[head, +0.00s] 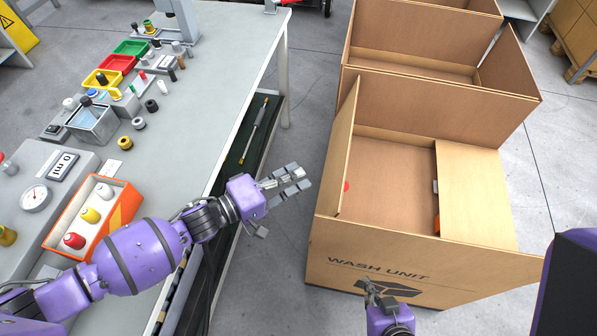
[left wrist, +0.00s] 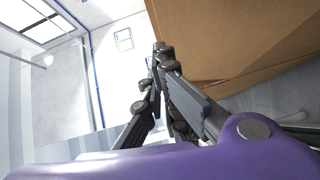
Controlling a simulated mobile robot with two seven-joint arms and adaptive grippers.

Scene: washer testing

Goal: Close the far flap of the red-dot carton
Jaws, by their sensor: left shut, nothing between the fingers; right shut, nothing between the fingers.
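The red-dot carton (head: 330,258) stands on the floor at centre right, open at the top, with "WASH UNIT" on its near face. A red dot (head: 346,186) shows on its left side. Its far flap (head: 440,112) appears upright. Its left flap (head: 349,140) also stands up, while the right flap (head: 475,195) lies flat inward over part of the opening. My left gripper (head: 300,181) is shut and empty, left of the carton and apart from it; in the left wrist view its fingers (left wrist: 163,58) appear beside brown cardboard (left wrist: 225,40). My right gripper (head: 370,287) is shut and empty at the carton's near face.
Another open carton (head: 420,40) stands directly behind. The grey workbench (head: 180,140) on the left holds an orange box (head: 60,228), coloured trays and small parts. Floor shows between bench and cartons. A pallet with boxes (head: 578,40) is at the far right.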

